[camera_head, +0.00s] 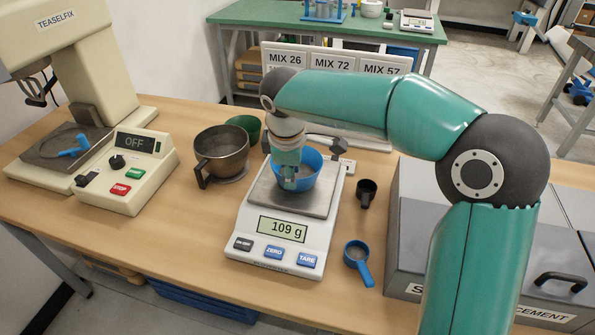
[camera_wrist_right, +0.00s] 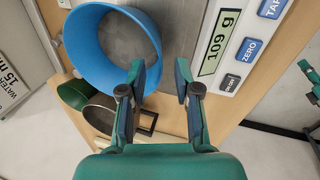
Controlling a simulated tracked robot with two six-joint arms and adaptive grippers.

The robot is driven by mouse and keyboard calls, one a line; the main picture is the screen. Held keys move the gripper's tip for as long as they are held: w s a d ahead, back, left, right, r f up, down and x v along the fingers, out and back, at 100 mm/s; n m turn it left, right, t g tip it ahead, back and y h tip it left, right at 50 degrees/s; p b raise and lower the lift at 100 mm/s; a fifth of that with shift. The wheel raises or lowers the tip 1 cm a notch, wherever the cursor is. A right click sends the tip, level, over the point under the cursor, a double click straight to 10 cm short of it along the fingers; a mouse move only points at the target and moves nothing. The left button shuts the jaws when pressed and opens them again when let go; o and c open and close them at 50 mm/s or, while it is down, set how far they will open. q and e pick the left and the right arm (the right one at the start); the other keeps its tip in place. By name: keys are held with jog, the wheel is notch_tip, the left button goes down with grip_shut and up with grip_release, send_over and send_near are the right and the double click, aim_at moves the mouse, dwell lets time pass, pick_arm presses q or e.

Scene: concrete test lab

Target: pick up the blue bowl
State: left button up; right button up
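The blue bowl (camera_head: 309,168) stands upright on the metal plate of the white scale (camera_head: 250,238), which reads 109 g. In the right wrist view, the bowl (camera_wrist_right: 84,50) fills the upper left, beside the scale display. My right gripper (camera_head: 289,183) is at the near side of the bowl. In the wrist view its two fingers (camera_wrist_right: 160,82) are apart, one overlapping the bowl's rim and the other outside it. Whether they touch the wall is unclear. Small teal parts at that view's right edge, probably my left gripper (camera_wrist_right: 310,82), are cut off.
A dark brown pot (camera_head: 221,152) and a green bowl (camera_head: 246,124) stand left of the scale. A black cup (camera_head: 366,190) and a blue scoop (camera_head: 356,260) lie to its right, before a grey bin (camera_head: 415,235). A control box (camera_head: 128,175) reading OFF stands further left.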

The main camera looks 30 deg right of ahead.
jog(key=x, duration=0.4)
jog(key=shift+w+d+r, duration=0.1)
grip_shut()
